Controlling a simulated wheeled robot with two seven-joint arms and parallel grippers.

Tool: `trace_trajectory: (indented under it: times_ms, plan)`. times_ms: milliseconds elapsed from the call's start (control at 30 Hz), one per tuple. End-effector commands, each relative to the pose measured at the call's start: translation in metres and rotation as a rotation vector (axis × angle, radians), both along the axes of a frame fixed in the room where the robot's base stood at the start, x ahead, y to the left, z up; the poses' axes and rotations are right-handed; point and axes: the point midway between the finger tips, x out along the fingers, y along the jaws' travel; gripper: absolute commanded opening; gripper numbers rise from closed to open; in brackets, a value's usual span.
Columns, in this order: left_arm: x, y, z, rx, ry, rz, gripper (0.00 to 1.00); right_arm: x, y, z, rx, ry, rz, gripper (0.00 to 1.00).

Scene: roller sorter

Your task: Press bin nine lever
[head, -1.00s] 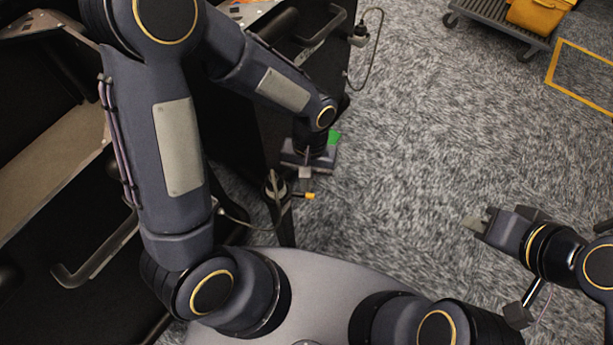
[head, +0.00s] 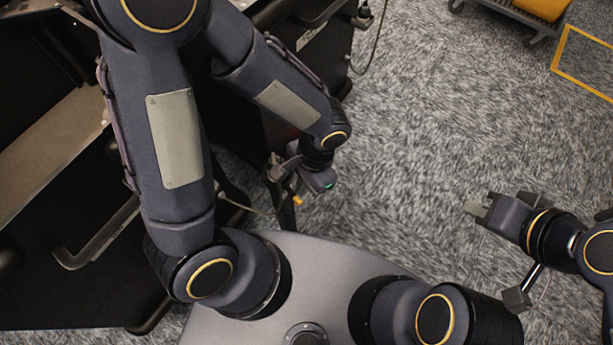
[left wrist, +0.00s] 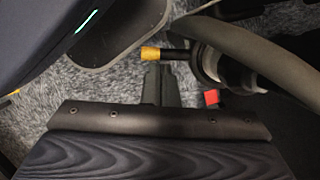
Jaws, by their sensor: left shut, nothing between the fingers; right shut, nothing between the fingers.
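A short lever with a yellow tip (head: 297,200) sticks out beside the black bin unit, low near my base. In the left wrist view the yellow tip (left wrist: 150,54) is on a dark shaft that runs right into a round dark collar. No bin number is readable. My left gripper (head: 283,168) is shut and empty just above the lever in the head view. In the left wrist view its closed fingertips (left wrist: 158,70) appear just below the yellow tip; I cannot tell whether they touch it. My right gripper (head: 475,209) is shut and empty over the carpet at right.
Black bin units (head: 60,220) with grey bar handles (head: 95,240) stand at left, close to my left arm. A small red part (left wrist: 211,97) shows beside the lever. A cart with a yellow item (head: 545,8) is at top right. The grey carpet (head: 420,130) between is clear.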

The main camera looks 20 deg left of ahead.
Motion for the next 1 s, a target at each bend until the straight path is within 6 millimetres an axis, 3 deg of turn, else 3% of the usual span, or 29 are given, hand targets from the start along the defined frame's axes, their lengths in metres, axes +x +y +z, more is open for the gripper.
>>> trace_trajectory:
  times_ms: [400,1000]
  plan:
    - [-0.013,0.006,0.000,0.000,0.000,-0.197,0.00,0.000,0.000,-0.003,0.000,0.000,0.000,0.00]
    - [-0.015,0.007,0.000,0.000,0.000,-0.226,0.00,0.000,0.000,-0.003,0.000,0.000,0.000,0.00]
